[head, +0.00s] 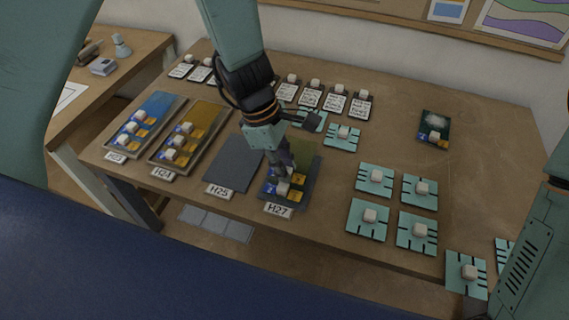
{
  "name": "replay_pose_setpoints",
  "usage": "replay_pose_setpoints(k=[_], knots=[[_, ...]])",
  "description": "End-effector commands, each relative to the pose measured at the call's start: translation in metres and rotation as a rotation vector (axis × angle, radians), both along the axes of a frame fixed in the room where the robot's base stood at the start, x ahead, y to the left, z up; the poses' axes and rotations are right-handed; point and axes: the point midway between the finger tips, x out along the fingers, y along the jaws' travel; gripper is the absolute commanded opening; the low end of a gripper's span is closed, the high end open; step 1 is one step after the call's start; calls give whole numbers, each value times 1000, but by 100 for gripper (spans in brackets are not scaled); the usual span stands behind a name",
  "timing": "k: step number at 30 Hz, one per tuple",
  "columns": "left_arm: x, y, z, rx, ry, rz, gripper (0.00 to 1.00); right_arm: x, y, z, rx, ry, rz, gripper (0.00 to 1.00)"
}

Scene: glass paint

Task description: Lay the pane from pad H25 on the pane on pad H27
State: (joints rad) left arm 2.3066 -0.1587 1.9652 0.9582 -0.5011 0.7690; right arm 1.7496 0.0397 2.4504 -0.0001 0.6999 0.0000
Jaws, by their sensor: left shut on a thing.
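Pad H25 (233,163) is a bare dark grey pad with no pane on it. Pad H27 (312,178) is to its right, and an olive-green pane area (304,158) with blue and yellow tags and white knobs shows on it. My left gripper (287,166) reaches down over pad H27 and is shut on a pane there. The fingers and arm hide the grip and part of the pad, so I cannot tell whether the held pane touches the one below. My right gripper is out of view; only its arm shows at the right edge.
A blue pane (158,105) and an amber pane (204,118) lie on pads to the left. Several teal tiles with white knobs (375,179) cover the right side. A dark green pane (434,127) lies farther back. Labelled cards (335,103) line the back.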

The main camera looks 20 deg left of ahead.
Motion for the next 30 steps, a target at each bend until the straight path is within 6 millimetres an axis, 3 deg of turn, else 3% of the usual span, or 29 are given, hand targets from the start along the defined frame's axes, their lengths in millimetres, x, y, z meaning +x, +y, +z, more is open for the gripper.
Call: replay_pose_setpoints(k=[7,8,11,22,30], knots=[[2,0,-1,0,-2,-2,0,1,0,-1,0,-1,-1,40],[2,0,-1,0,-2,-2,22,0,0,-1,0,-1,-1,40],[2,0,0,0,-1,-1,29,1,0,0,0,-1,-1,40],[2,1,5,0,-3,-1,29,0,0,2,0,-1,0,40],[3,15,53,-2,-6,1,29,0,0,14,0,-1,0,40]])
